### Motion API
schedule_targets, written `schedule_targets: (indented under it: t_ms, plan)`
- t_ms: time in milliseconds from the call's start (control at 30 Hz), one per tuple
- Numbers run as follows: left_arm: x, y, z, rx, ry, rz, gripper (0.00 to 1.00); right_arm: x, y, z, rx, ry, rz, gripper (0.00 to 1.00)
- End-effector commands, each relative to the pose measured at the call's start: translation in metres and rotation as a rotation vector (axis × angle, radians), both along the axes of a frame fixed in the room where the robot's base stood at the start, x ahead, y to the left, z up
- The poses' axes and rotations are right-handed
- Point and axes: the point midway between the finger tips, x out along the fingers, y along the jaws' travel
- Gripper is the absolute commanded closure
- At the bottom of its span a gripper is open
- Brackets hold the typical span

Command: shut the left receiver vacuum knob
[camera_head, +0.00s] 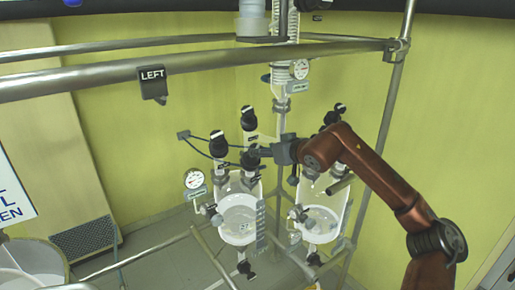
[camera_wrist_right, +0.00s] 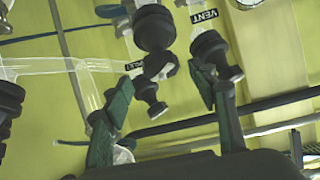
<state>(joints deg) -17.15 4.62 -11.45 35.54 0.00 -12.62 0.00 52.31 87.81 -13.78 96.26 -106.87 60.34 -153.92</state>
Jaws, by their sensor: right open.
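The left receiver (camera_head: 238,215) is a clear glass vessel with several black knobs and valves on its top. A tall black knob (camera_head: 218,142) stands at its left and another (camera_head: 248,118) farther back. I cannot tell which is the vacuum knob; no vacuum label is readable. My right gripper (camera_head: 264,152) reaches in from the right over the receiver's top. In the right wrist view, my right gripper (camera_wrist_right: 163,82) is open, with green fingertips on either side of a small black knob with a metal end (camera_wrist_right: 150,95). Contact is unclear. My left gripper is out of view.
The right receiver (camera_head: 322,217) stands close by, partly behind my right arm. A round gauge (camera_head: 194,179) sits left of the left receiver. A steel rail (camera_head: 190,70) with a LEFT sign (camera_head: 153,82) crosses above. A VENT tag (camera_wrist_right: 204,16) marks a neighbouring valve.

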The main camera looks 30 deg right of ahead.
Motion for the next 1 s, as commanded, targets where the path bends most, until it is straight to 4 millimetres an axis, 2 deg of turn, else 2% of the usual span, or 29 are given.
schedule_targets:
  t_ms: [100,300,667,1000]
  plan:
    - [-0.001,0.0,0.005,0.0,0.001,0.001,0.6,0.019,0.003,-0.006,0.008,0.0,0.004,0.47]
    - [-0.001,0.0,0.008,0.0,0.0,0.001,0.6,0.041,0.002,-0.015,0.006,-0.002,0.002,0.47]
    - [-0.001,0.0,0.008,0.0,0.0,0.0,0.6,0.046,0.0,-0.019,0.005,-0.001,-0.001,0.47]
    - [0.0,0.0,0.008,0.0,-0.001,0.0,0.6,0.045,-0.001,-0.019,0.006,-0.001,-0.002,0.69]
